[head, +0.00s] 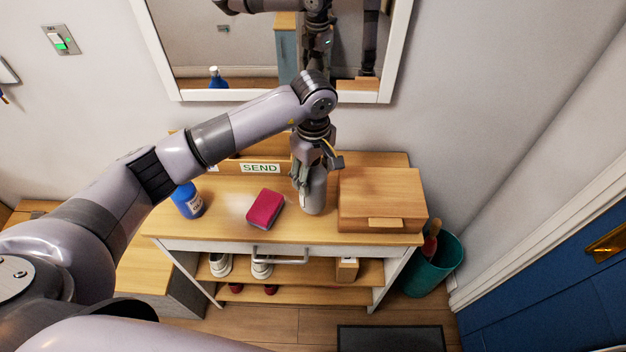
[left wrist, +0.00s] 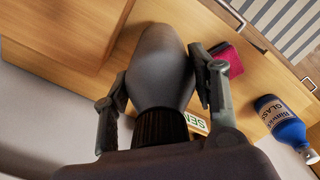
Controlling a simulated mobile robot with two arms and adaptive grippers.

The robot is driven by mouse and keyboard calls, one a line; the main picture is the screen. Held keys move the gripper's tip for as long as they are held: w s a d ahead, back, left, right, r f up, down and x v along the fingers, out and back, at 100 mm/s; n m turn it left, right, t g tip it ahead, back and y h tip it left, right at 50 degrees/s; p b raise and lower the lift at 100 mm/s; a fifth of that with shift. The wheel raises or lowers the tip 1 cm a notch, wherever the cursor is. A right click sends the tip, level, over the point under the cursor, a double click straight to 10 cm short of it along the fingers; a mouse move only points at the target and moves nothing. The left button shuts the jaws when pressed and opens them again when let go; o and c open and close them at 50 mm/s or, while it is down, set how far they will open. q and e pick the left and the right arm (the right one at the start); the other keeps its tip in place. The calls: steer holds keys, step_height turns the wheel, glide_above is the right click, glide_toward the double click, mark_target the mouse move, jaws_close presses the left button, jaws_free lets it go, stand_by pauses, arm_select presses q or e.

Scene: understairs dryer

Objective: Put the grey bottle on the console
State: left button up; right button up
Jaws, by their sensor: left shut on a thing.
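The grey bottle (head: 315,195) is upright at the console top (head: 228,212), between a red sponge and a wooden box. Its base looks at or very close to the wood; I cannot tell if it bears its full weight there. My left gripper (head: 308,178) comes down from above and is shut on the bottle's upper part. In the left wrist view the grey bottle (left wrist: 158,65) sits between the two fingers of the left gripper (left wrist: 160,88). My right gripper is not in view.
On the console are a blue bottle (head: 187,200), the red sponge (head: 265,208), the wooden box (head: 381,198) close right of the grey bottle, and a SEND tray (head: 235,168) behind. Shoes (head: 220,264) stand on the shelf below. A teal bin (head: 436,265) stands right. A mirror (head: 205,95) hangs above.

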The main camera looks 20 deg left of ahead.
mark_target(316, 202)
arm_select(q)
step_height(316, 202, down, 3)
steer(key=shift+f+p, duration=0.2)
steer(key=shift+p, duration=0.25)
steer(key=shift+f+b, duration=0.15)
steer(key=shift+b, duration=0.15)
steer(key=o, duration=1.5)
